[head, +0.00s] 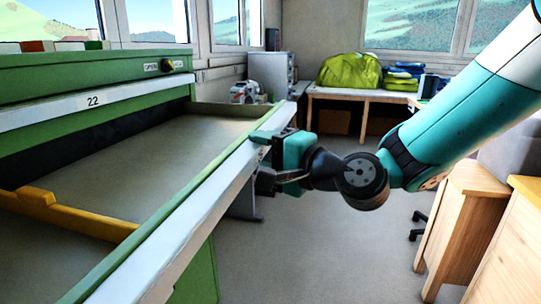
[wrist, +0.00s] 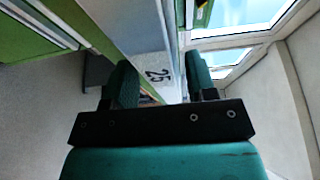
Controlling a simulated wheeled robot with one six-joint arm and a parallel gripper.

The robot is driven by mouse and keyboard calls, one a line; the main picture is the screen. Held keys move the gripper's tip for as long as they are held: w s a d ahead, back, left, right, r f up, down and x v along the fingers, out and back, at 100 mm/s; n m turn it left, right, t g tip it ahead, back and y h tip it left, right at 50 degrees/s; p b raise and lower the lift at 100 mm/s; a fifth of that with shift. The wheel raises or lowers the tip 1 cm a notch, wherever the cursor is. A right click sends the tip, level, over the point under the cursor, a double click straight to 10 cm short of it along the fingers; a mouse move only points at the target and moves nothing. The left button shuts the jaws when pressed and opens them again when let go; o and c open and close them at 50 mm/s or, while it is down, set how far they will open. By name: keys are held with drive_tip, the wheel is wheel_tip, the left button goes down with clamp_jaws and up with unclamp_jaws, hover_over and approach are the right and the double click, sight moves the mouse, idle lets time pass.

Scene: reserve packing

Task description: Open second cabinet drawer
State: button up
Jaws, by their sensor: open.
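The green cabinet (head: 90,72) stands at the left in the head view, with its closed top drawer front (head: 60,112) labelled 22. The drawer directly below it (head: 190,150) is pulled far out. Its long white front (head: 185,238) runs diagonally toward the middle of the view. My gripper (head: 264,160) is at the far part of this front. In the wrist view my gripper (wrist: 160,82) has its fingers apart, with a pale front (wrist: 140,35) labelled 25 between and beyond them. I cannot tell whether the fingers touch it.
A yellow bar (head: 75,215) lies across the open drawer. A wooden desk (head: 455,225) stands at the right. A bench (head: 350,94) with a green bag (head: 348,71) is at the back. Grey floor (head: 320,250) is clear between drawer and desk.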

drive_tip(key=shift+d, duration=0.1)
drive_tip(key=b+v, duration=1.1)
drive_tip(key=v, duration=0.6)
drive_tip(key=shift+s, duration=0.2)
drive_tip(key=s+f+n+g+h+p, duration=0.3)
drive_tip(key=s+n+g+h+p, duration=0.1)
drive_tip(key=s+n+g+p, duration=0.1)
drive_tip(key=s+f+n+g+h+p, duration=0.4)
drive_tip(key=s+n+g+h+p, duration=0.1)
drive_tip(key=n, duration=0.5)
drive_tip(key=s+a+g+p, duration=0.1)
drive_tip(key=s+g, duration=0.1)
drive_tip(key=shift+s+n, duration=0.3)
drive_tip(key=shift+s, duration=0.05)
